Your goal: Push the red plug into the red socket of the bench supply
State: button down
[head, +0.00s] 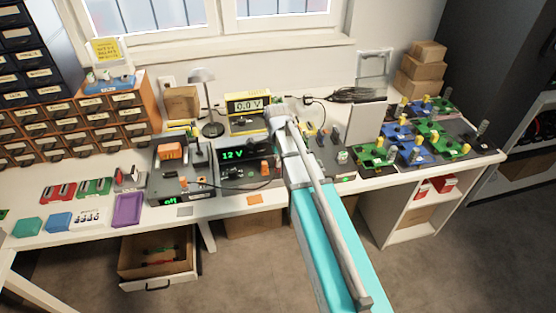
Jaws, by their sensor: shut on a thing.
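The bench supply (232,173) is a dark box with a green 12 V display, standing on the white workbench (265,205) in the middle of the head view. My arm reaches up from the bottom of the view, and my gripper (275,143) is at the right side of the supply. It is shut on the red plug, but the fingers and plug are too small and covered to make out. A thin dark lead runs in front of the supply. I cannot make out the red socket or tell whether the plug touches it.
A dark unit with an orange block (170,151) stands left of the supply. A yellow meter reading 0.0 V (247,105) and a grey lamp (213,128) stand behind. Green and blue boards (408,151) crowd the right.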

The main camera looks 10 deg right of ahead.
jog(key=shift+f+b, duration=0.3)
jog(key=shift+b, duration=0.05)
dwell(0.4)
jog(key=c, duration=0.5)
grip_release()
jog(key=shift+r, duration=0.25)
